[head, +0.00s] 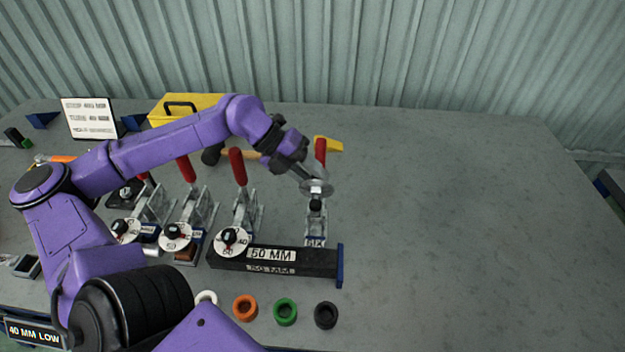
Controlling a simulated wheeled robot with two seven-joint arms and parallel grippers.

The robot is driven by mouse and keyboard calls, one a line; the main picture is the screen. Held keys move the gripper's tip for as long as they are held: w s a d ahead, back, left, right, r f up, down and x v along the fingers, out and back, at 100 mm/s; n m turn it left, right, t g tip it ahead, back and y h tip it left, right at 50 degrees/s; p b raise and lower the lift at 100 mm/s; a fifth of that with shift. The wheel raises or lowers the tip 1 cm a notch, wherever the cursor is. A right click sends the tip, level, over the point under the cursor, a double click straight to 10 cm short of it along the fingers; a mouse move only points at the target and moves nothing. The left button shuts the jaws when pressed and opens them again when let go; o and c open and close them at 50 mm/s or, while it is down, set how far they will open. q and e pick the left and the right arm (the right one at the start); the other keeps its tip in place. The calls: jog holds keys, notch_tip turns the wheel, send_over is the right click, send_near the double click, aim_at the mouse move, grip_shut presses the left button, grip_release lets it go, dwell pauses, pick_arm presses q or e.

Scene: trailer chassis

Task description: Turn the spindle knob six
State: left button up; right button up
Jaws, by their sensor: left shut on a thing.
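The station marked SIX (316,243) stands at the right end of the row of clamps, with an upright red handle (320,150). Its spindle carries a pale round disc (317,188), with a black piece (315,205) just below. My left gripper (306,174) reaches in from the left and is shut at the top of this spindle, on spindle knob six. The fingers and disc largely hide the knob, so its turn angle cannot be read. My right gripper is not in view.
Several clamps with red handles and white dials (231,241) stand to the left. A black 50 MM bar (290,262) with a blue end plate lies in front. Orange (245,308), green (285,312) and black (326,315) rings lie nearer. The table's right side is clear.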

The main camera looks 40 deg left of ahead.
pick_arm(q)
jog(key=shift+a+f+t+h+b, duration=0.1)
jog(key=shift+f+t+h+b, duration=0.15)
jog(key=shift+h+b, duration=0.65)
jog(key=shift+r, duration=0.1)
jog(key=o, duration=1)
jog(key=shift+o, duration=0.2)
jog(key=b+v, duration=0.2)
jog(key=v, duration=0.8)
jog(key=shift+a, duration=0.15)
jog(key=shift+s+r, duration=0.1)
jog(key=shift+r, duration=0.1)
